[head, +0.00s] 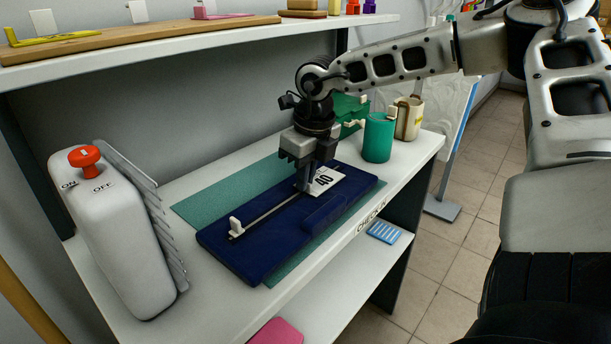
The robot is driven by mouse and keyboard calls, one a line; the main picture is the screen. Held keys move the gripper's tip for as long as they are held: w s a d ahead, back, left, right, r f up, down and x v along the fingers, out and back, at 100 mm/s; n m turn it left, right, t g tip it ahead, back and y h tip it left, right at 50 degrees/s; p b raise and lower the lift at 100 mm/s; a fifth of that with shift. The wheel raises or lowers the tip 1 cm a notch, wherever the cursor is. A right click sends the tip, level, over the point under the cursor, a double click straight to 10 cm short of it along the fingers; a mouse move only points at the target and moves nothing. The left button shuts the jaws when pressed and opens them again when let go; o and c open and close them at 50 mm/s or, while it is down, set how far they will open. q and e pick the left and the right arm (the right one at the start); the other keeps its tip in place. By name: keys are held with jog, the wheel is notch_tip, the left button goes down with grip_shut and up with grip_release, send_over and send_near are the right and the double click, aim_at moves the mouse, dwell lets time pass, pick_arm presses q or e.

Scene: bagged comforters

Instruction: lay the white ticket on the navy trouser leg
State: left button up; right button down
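The white ticket (325,180), printed with "40", shows at the far end of the navy trouser leg (255,244). It looks flat and close to the cloth, but I cannot tell whether it touches. The navy trouser leg lies folded flat on a green mat (205,208). My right gripper (305,187) points down over the trouser leg, its fingertips at the ticket's left edge. The fingers look close together and overlap in this view, so their grip on the ticket is unclear. My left gripper is out of view.
A thin dark bar with a white knob (236,227) lies along the trouser leg. A grey machine with a red knob (84,158) stands at left. A green cup (378,138) and a cream mug (408,118) stand at the back right. A shelf (180,37) overhangs the back.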

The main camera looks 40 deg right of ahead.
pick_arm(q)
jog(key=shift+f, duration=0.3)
pick_arm(e)
jog(key=shift+f, duration=0.25)
jog(key=c, duration=0.9)
grip_release()
jog(key=shift+r, duration=0.1)
jog(key=shift+s+r+p, duration=0.2)
jog(key=shift+r+p, duration=0.6)
jog(key=shift+r, duration=0.95)
jog(key=shift+s+r+p, duration=0.2)
jog(key=shift+r+p, duration=0.55)
jog(key=shift+r, duration=0.95)
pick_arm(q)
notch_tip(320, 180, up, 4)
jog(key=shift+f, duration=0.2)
pick_arm(e)
jog(key=shift+d+r, duration=0.1)
jog(key=shift+r, duration=0.65)
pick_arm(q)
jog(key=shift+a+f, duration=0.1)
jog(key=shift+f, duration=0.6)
pick_arm(e)
notch_tip(320, 180, up, 14)
jog(key=s, duration=0.2)
jog(key=shift+s, duration=0.2)
